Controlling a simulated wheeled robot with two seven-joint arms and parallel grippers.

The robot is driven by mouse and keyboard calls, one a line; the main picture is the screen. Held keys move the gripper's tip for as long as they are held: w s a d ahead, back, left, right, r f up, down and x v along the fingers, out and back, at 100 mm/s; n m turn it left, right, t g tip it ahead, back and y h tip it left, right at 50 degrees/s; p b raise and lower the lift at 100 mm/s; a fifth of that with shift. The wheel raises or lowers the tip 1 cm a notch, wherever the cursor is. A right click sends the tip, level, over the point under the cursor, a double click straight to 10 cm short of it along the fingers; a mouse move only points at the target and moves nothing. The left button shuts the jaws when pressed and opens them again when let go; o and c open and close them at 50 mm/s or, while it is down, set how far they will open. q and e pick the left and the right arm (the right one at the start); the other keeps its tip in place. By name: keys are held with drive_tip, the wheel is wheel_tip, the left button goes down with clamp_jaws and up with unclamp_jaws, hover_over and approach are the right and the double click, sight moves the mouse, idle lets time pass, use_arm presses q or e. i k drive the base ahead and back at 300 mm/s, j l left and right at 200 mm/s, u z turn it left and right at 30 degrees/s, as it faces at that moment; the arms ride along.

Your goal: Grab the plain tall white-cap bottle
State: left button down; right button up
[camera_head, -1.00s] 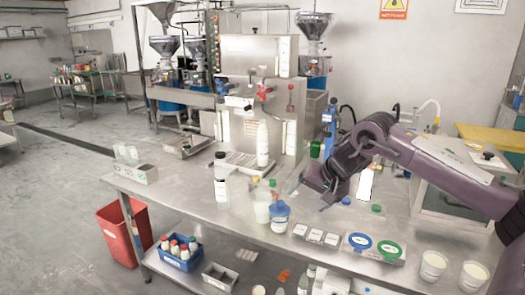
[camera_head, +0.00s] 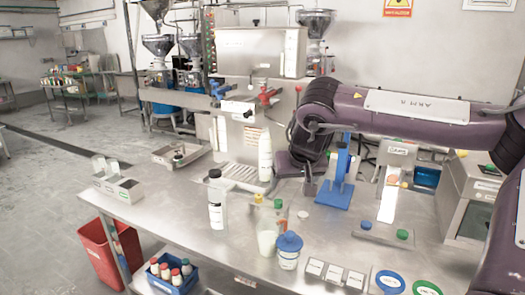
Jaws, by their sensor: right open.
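The tall plain white bottle (camera_head: 265,158) stands upright on the steel table in front of the grinder machine, its cap white like its body. My right gripper (camera_head: 298,178) is just right of the bottle, pointing down and towards it. It is open and holds nothing. A small gap seems to show between them; the exact depth is hard to tell. My left gripper is not in view.
A black-capped white bottle (camera_head: 216,198) stands left of the tall bottle. A blue-lidded jar (camera_head: 289,250) and a milky cup (camera_head: 267,238) stand in front. A blue stand (camera_head: 337,185) is right of my gripper. The table's left part (camera_head: 165,208) is mostly clear.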

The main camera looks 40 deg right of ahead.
sight(265, 141)
drive_tip(key=i+l, duration=1)
drive_tip(key=i, duration=0.2)
